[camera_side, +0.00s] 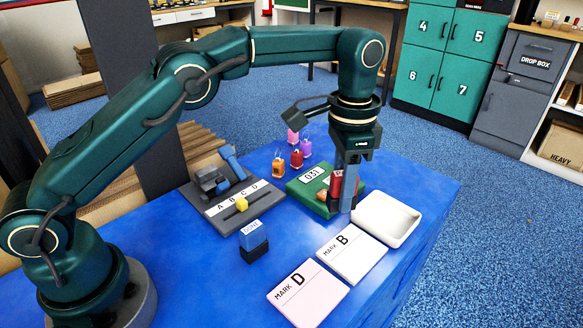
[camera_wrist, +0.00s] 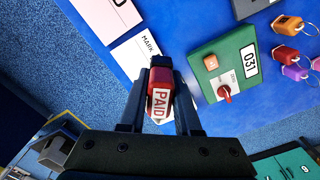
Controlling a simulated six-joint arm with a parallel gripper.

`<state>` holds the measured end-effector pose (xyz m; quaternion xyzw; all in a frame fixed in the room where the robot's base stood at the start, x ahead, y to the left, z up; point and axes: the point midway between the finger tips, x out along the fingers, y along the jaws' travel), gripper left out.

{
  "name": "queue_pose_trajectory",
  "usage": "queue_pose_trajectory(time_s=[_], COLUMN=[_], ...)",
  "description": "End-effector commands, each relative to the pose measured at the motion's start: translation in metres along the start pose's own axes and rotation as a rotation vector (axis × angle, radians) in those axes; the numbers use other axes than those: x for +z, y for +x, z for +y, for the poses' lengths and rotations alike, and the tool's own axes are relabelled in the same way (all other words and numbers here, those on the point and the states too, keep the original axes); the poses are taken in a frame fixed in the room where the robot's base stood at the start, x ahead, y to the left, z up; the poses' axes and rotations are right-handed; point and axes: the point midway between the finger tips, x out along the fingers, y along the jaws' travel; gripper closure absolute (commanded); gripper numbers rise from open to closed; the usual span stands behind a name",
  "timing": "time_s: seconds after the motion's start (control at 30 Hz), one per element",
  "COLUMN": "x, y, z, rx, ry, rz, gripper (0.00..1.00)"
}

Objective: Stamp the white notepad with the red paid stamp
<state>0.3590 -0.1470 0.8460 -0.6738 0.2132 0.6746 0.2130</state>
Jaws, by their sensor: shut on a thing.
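My gripper (camera_side: 345,200) points down and is shut on the red paid stamp (camera_side: 336,184), between the green box and the white tray. In the wrist view, the stamp (camera_wrist: 159,98) shows its PAID label between my fingers. Its lower face is hidden, and I cannot tell how far it is above the table. The white notepad (camera_side: 352,256), marked B, lies flat on the blue table, nearer the front than my gripper and apart from it. It also shows in the wrist view (camera_wrist: 138,55), partly hidden by the gripper.
A shallow white tray (camera_side: 401,236) lies right of my gripper. A green box (camera_side: 301,189) labelled 031 stands left. A pink notepad (camera_side: 307,293) marked D adjoins the white one. A blue stamp (camera_side: 253,236) stands left of it. Several keyrings (camera_side: 297,158) lie behind.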

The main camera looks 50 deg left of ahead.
Motion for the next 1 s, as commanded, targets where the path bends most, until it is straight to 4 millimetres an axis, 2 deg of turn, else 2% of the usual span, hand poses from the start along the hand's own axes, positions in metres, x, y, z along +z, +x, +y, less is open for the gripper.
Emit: queue_pose_trajectory(time_s=[0.03, 0.13, 0.33, 0.77, 1.0], x=[-0.008, -0.019, -0.029, -0.029, -0.030], y=[0.010, 0.023, 0.038, 0.064, 0.069], z=[0.010, 0.026, 0.043, 0.045, 0.044], rx=[0.001, 0.000, 0.000, 0.000, -0.001], ry=[0.040, 0.103, 0.168, 0.175, 0.175], rz=[-0.003, -0.002, 0.000, 0.000, 0.001], gripper=[1.00, 1.00, 1.00, 1.00, 1.00])
